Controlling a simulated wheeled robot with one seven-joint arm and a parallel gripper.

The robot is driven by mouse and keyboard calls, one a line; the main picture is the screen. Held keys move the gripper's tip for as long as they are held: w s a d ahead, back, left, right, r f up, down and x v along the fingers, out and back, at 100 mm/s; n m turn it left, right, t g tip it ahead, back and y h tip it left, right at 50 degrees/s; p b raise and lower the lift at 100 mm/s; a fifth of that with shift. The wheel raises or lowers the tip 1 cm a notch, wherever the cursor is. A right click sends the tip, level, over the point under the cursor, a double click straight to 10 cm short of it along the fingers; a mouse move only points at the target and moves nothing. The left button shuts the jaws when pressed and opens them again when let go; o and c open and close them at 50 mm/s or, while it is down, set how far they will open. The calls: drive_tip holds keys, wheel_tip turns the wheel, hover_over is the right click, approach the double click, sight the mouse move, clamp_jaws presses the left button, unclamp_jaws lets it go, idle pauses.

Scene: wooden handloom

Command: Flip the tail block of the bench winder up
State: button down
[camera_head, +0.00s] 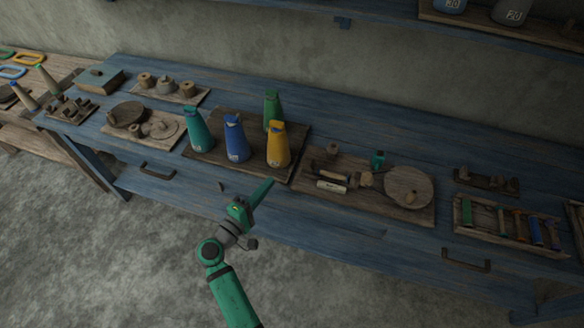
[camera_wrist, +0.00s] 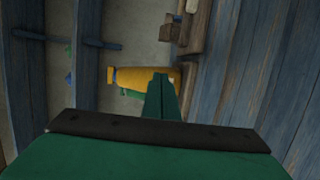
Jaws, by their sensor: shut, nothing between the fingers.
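The bench winder seems to be the wooden board (camera_head: 420,213) right of the middle of the blue bench, with a round wooden disc (camera_head: 408,187) at its right end. I cannot tell which block is the tail block. My gripper (camera_head: 270,182) is shut and empty, in front of the bottle tray and left of the winder board. In the wrist view its green fingers (camera_wrist: 160,77) are together, overlapping a yellow bottle.
A dark tray (camera_head: 215,160) holds blue, yellow and green bottles (camera_head: 278,145), close beyond my gripper. A rack of coloured spools (camera_head: 505,228) lies at the right. Boards with wooden parts lie at the left. The bench's front strip is mostly clear.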

sight(309, 166)
drive_tip(key=x, duration=1)
drive_tip(key=shift+w+a, duration=0.1)
drive_tip(key=d, duration=0.1)
drive_tip(key=s+d, duration=0.1)
drive_tip(key=shift+s+d, duration=0.1)
drive_tip(key=shift+d, duration=0.3)
drive_tip(key=shift+s+d, duration=0.1)
drive_tip(key=shift+d, duration=0.3)
